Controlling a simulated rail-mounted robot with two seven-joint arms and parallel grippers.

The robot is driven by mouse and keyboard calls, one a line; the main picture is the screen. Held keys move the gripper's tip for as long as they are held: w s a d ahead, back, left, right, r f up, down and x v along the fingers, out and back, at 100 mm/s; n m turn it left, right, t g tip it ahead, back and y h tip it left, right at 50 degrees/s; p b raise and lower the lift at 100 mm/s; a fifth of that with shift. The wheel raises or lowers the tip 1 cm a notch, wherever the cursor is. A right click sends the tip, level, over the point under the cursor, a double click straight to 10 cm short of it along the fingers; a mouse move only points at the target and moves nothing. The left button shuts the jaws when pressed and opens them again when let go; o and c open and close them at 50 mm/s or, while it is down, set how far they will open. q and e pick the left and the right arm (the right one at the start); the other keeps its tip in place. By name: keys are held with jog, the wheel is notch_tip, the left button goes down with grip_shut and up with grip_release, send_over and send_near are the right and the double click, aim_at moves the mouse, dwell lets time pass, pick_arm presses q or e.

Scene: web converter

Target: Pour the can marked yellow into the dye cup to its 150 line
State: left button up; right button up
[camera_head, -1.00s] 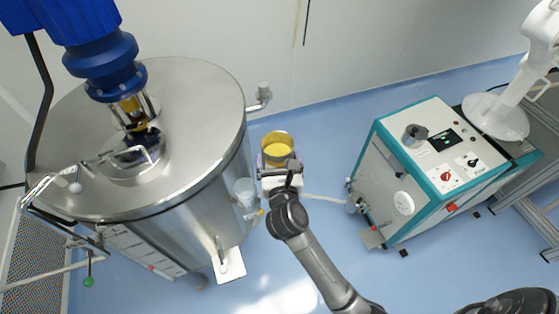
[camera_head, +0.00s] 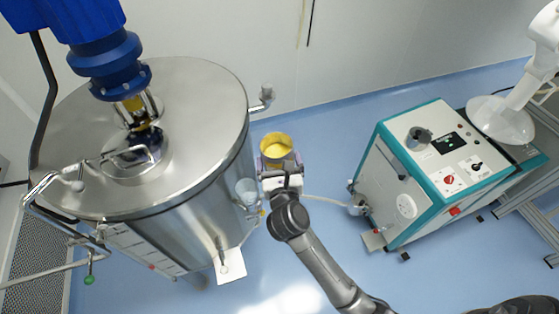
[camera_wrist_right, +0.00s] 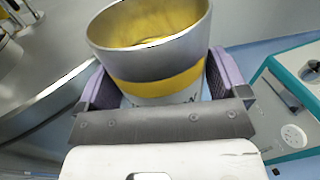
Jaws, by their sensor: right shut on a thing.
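My right gripper (camera_head: 283,170) is shut on a metal can (camera_head: 277,160) with a yellow band. The can is above the floor, right of the big steel tank. In the right wrist view the can (camera_wrist_right: 155,72) sits between the two purple finger pads, its open mouth showing yellow inside. How full it is cannot be told. A small clear cup (camera_head: 247,191), which looks like the dye cup, is at the tank's right side, left of and below the can in the head view. Its marks are too small to read. My left gripper is out of view.
The steel tank (camera_head: 190,110) fills the left, with a blue mixer drive (camera_head: 105,55) on top.

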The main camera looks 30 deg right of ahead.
jog(key=shift+w+a+f+n, duration=0.1)
jog(key=shift+a+f+n, duration=0.1)
jog(key=shift+f+n, duration=0.3)
jog(key=shift+w+a+f+n, duration=0.15)
jog(key=shift+f+n, duration=0.15)
jog(key=shift+n, duration=0.4)
jog(key=shift+a+f+n+b, duration=0.2)
jog(key=shift+f+n+b, duration=0.15)
jog(key=shift+n, duration=0.05)
dwell(0.6)
jog(key=shift+w+a+f+n, duration=0.1)
jog(key=shift+a+f+n, duration=0.05)
jog(key=shift+f+n, duration=0.25)
jog(key=shift+w+a+f+n, duration=0.2)
jog(key=shift+f+n, duration=0.2)
jog(key=shift+n, duration=0.2)
dwell(0.5)
jog(key=shift+a+f+n+b, duration=0.15)
jog(key=shift+f+n+b, duration=0.1)
jog(key=shift+n+b, duration=0.1)
jog(key=shift+f+n, duration=0.45)
jog(key=shift+n, duration=0.2)
jog(key=shift+f+n, duration=0.4)
jog(key=shift+n, duration=0.3)
jog(key=shift+f+n, duration=0.2)
jog(key=shift+n, duration=0.1)
